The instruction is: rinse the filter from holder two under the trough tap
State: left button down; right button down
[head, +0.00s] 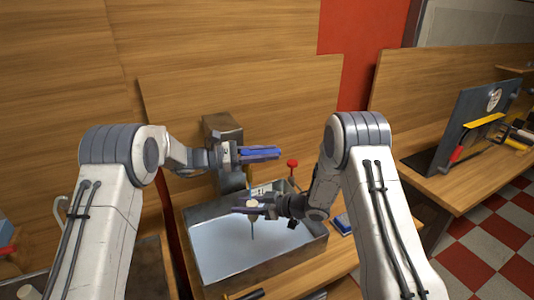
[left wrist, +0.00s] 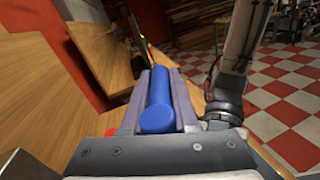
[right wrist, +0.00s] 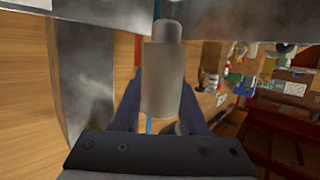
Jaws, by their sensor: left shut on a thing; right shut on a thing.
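My left gripper (head: 262,153) is shut on a blue cylinder (left wrist: 158,100), held level above the back of the trough. My right gripper (head: 248,204) is lower, over the metal trough (head: 312,258), and is shut on a pale grey cylinder with a narrower end (right wrist: 163,78). I cannot tell for sure which held cylinder is the filter. A thin dark line hangs below the right gripper in the head view; I cannot tell what it is. A grey metal housing (head: 222,128) stands behind the trough, partly hidden by my left gripper. No holder can be told apart clearly.
A red knob on a thin stem (head: 292,164) rises at the trough's back right. A small blue object (head: 343,223) lies on the wood right of the trough. A dark upright panel (head: 478,115) stands on the right bench. Wooden boards close off the back.

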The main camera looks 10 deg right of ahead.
pick_arm(q)
jog(key=shift+w+a+n+t+y, duration=0.1)
jog(key=shift+w+n+t+y, duration=0.25)
jog(key=shift+n+t, duration=0.75)
jog(key=shift+w+a+n+t+y, duration=0.15)
jog(key=shift+w+n+t, duration=0.45)
jog(key=shift+t, duration=0.9)
jog(key=c, duration=0.7)
grip_release()
jog(key=shift+s, duration=0.1)
jog(key=v, duration=1.2)
jog(key=shift+d, duration=0.1)
pick_arm(e)
jog(key=s+a, duration=0.3)
jog(key=s, duration=0.4)
jog(key=shift+s, duration=0.25)
